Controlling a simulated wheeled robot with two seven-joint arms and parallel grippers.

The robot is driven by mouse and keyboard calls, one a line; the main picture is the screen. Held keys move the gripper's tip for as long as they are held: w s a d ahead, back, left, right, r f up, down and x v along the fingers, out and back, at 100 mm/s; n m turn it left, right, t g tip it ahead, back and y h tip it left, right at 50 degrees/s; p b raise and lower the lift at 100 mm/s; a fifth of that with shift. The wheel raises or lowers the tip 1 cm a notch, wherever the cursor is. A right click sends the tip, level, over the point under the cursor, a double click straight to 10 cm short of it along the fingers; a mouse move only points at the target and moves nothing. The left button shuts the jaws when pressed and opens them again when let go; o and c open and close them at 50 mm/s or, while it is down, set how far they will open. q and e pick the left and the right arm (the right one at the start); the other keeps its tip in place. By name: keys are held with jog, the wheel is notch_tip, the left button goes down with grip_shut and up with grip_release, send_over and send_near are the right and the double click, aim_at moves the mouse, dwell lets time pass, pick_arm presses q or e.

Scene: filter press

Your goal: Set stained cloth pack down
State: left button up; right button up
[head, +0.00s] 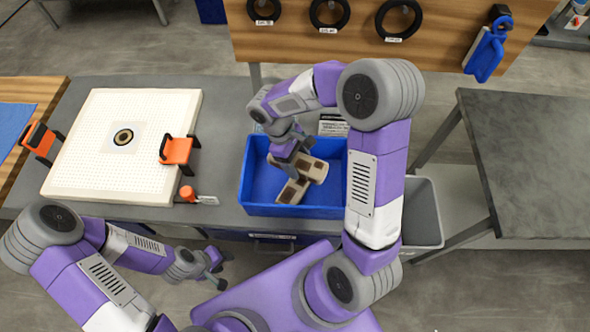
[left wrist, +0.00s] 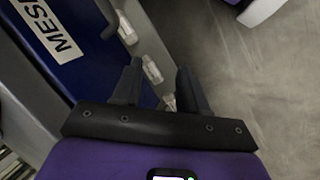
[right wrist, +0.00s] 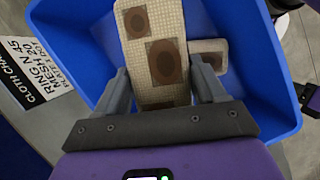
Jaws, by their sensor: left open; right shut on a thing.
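My right gripper (head: 298,150) is over the blue bin (head: 246,190), shut on a stained cloth pack (head: 315,170). In the right wrist view, the fingers (right wrist: 162,88) sit on either side of this pale pack (right wrist: 138,22), which has large brown stains. I cannot tell whether it touches the bin floor. A second pale pack (head: 291,192) lies lower in the bin; it is partly visible in the right wrist view (right wrist: 208,45). My left gripper (head: 222,270) is open and empty in front of the bench. Its spread fingers (left wrist: 158,85) show in the left wrist view.
A white perforated plate (head: 95,165) with a central ring and orange clamps (head: 177,151) lies on the bench left of the bin. A printed card (head: 333,125) is behind the bin. A grey bin (head: 424,215) stands to the right, before a bare dark table (head: 530,150).

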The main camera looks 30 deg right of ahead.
aim_at(297, 169)
notch_tip(297, 169, down, 5)
jog(key=shift+r+b, duration=0.1)
jog(key=shift+b, duration=0.35)
jog(key=shift+f, duration=0.35)
jog(key=shift+f, duration=0.2)
jog(key=o, duration=1.1)
jog(key=shift+r, duration=0.1)
jog(key=shift+w+a+r, duration=0.1)
jog(key=shift+w+r, duration=0.05)
jog(key=shift+r, duration=0.3)
jog(key=p+v, duration=0.2)
jog(key=v, duration=0.9)
jog(key=shift+r, duration=0.2)
